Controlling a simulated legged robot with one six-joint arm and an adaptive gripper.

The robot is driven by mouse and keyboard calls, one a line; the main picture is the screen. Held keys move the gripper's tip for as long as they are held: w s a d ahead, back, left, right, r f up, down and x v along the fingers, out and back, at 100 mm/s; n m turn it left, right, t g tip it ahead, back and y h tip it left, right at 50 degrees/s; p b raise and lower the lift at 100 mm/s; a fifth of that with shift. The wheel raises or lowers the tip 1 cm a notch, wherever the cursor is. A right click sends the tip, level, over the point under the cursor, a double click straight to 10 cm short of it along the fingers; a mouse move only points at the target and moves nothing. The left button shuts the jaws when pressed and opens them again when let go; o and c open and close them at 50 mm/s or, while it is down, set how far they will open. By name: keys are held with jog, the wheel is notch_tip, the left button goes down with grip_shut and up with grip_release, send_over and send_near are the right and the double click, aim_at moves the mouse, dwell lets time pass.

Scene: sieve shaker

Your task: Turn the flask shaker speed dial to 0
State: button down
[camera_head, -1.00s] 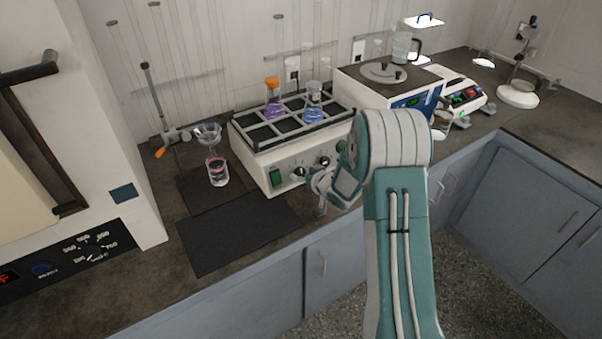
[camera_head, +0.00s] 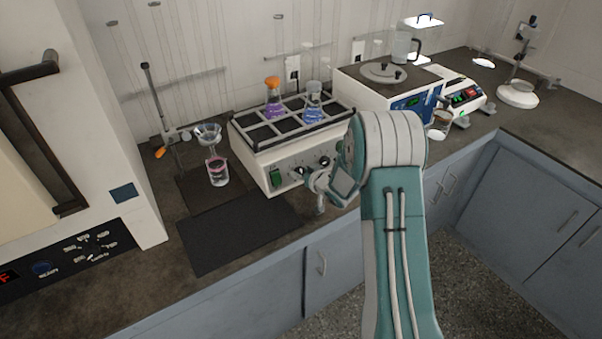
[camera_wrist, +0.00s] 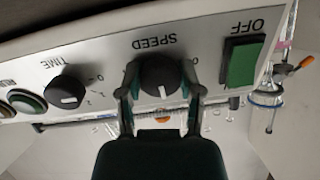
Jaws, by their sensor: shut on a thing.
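The flask shaker (camera_head: 285,160) is a white box with a rack on top that holds an orange-stoppered flask of purple liquid (camera_head: 274,103) and a flask of blue liquid (camera_head: 313,108). In the wrist view its panel shows upside down. The black speed dial (camera_wrist: 157,76) under the word SPEED sits between the two fingers of my gripper (camera_wrist: 159,84), which is shut on it. The dial's white mark points down in that picture. The scale around the dial is mostly hidden by the fingers. In the head view my gripper (camera_head: 309,180) is at the shaker's front.
A green OFF switch (camera_wrist: 243,63) and a black TIME dial (camera_wrist: 66,88) flank the speed dial. A dark mat (camera_head: 240,232) lies before the shaker. A glass with pink liquid (camera_head: 217,172) stands to its left. A hotplate-like device (camera_head: 385,85) stands to its right.

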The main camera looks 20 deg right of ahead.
jog(key=n, duration=0.8)
jog(key=shift+n, duration=0.3)
jog(key=n, duration=0.4)
jog(key=shift+a+h, duration=0.1)
jog(key=shift+h, duration=0.2)
jog(key=n, duration=0.4)
jog(key=shift+f+n, duration=0.1)
jog(key=shift+n, duration=0.2)
jog(key=shift+c, duration=1.3)
grip_release()
